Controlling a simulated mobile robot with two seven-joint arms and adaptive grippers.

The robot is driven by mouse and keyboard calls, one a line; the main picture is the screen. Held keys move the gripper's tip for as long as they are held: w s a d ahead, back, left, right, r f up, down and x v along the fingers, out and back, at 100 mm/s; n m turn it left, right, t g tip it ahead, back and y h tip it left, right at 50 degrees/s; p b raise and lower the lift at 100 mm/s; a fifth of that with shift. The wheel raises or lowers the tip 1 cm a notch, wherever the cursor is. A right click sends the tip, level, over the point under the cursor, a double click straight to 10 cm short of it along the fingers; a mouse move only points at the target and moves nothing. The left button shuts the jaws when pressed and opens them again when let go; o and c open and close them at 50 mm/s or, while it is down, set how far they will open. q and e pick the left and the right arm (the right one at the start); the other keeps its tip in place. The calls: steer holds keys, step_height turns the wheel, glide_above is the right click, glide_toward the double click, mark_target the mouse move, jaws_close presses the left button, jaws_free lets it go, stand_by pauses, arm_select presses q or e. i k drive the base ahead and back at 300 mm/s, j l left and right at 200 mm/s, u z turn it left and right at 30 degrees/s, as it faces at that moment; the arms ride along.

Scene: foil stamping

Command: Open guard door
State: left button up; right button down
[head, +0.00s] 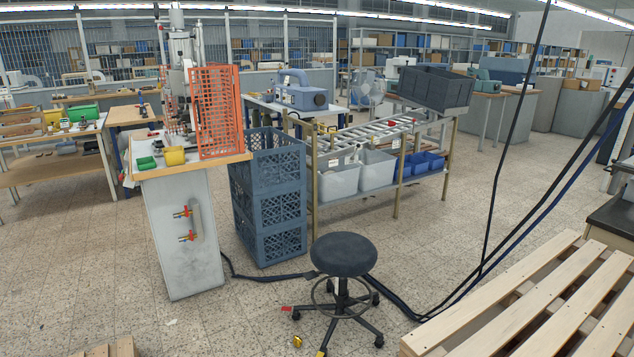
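The guard door (217,112) is an orange mesh panel on the right side of the foil stamping press (181,55). The press stands on a bench (187,235) with a wooden top and a grey front, at the left of the head view. The panel stands upright near the right edge of the bench top. I cannot tell from here how far it is swung. Neither of my grippers shows in the head view.
A black stool (343,255) stands on the floor in front. Blue crates (270,200) are stacked right of the bench. A wooden pallet (540,310) lies at the lower right. Black cables (400,305) cross the floor. Floor left of the stool is mostly clear.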

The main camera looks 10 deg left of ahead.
mark_target(231, 78)
steer(key=i+j+u, duration=0.25)
steer(key=i+u, duration=0.15)
steer(key=i, duration=0.15)
steer(key=i+j+u, duration=0.1)
steer(key=i+u, duration=0.25)
steer(key=i, duration=0.2)
steer(key=i+u, duration=0.4)
steer(key=i, duration=0.15)
